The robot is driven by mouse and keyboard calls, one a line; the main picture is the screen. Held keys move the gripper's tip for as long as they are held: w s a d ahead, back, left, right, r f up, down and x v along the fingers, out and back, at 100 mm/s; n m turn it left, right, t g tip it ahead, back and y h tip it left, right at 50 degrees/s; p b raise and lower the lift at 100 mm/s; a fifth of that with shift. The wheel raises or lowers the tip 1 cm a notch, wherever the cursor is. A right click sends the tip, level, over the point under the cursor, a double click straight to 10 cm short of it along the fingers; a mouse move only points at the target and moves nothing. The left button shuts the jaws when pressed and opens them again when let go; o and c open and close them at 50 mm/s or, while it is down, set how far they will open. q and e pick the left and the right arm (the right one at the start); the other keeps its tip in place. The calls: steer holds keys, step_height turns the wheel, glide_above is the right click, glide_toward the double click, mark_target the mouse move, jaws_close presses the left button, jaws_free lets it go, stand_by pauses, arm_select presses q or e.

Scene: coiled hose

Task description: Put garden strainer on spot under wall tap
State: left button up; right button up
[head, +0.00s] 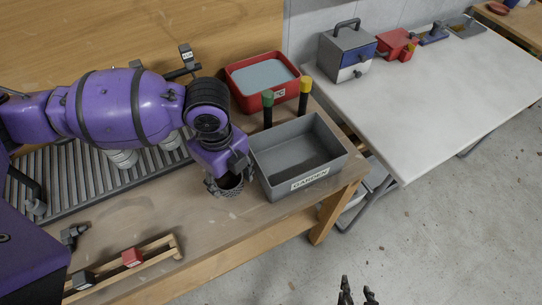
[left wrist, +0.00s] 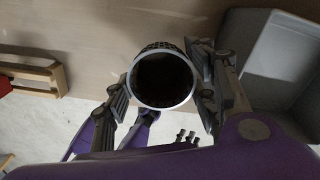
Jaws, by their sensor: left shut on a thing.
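The garden strainer, a dark mesh cup with a pale rim, is between the fingers of my left gripper (head: 229,184). Its round opening (left wrist: 163,79) faces the camera in the left wrist view, with a finger on each side. My left gripper is shut on it over the wooden bench, just left of the grey GARDEN bin; I cannot tell whether it touches the bench. A dark tap-like fitting (head: 183,72) with a small tag shows at the wall behind my left arm. The spot under it is hidden by the arm. My right gripper (head: 357,292) is open and empty at the bottom edge.
The grey GARDEN bin (head: 322,178) stands close right of my left gripper. Behind are a red tub (head: 237,89) and two dark posts with green and yellow tops. A slatted grey drain (head: 62,172) lies left. A wooden rack (head: 155,247) holds red and dark blocks.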

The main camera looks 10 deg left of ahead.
mark_target(229, 184)
arm_select(q)
steer(key=shift+w+a+f, duration=0.1)
steer(key=shift+w+f, duration=0.05)
steer(key=shift+f, duration=0.15)
steer(key=shift+w+f, duration=0.15)
steer(key=shift+f, duration=1.55)
steer(key=shift+f, duration=0.1)
steer(key=o, duration=1.1)
steer(key=shift+c, duration=0.2)
